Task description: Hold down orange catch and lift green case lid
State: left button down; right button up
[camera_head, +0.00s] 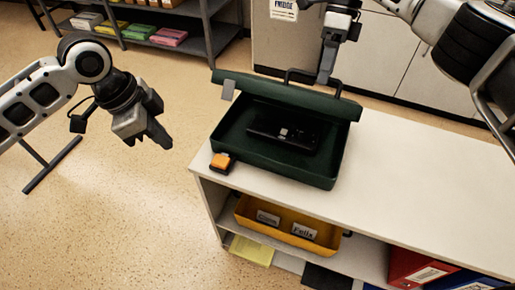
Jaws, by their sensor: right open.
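The green case (322,172) stands on the white counter with its lid (285,94) raised, seen nearly edge-on at the back. A dark device lies inside the case (285,132). The orange catch (221,161) is at the case's front left corner, with nothing touching it. My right gripper (328,76) is open at the raised lid, beside its dark handle (298,74); whether it touches the lid is unclear. My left gripper (158,135) hangs in the air left of the case, apart from it. Its fingers are seen side-on, so their opening is unclear.
The white counter (425,190) is bare to the right of the case. A grey rack (205,40) with coloured packs stands at the back left. The floor (110,215) on the left is mostly clear.

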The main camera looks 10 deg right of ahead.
jog(key=shift+s+a+r+p, duration=0.2)
jog(key=shift+s+r+p, duration=0.25)
jog(key=shift+r, duration=0.3)
jog(key=shift+s+a+r, duration=0.2)
jog(key=shift+s+r, duration=0.1)
jog(key=shift+r, duration=0.3)
jog(key=shift+s+a+r, duration=0.15)
jog(key=shift+s+r, duration=0.1)
jog(key=shift+r, duration=0.3)
pick_arm(q)
jog(key=shift+r, duration=0.7)
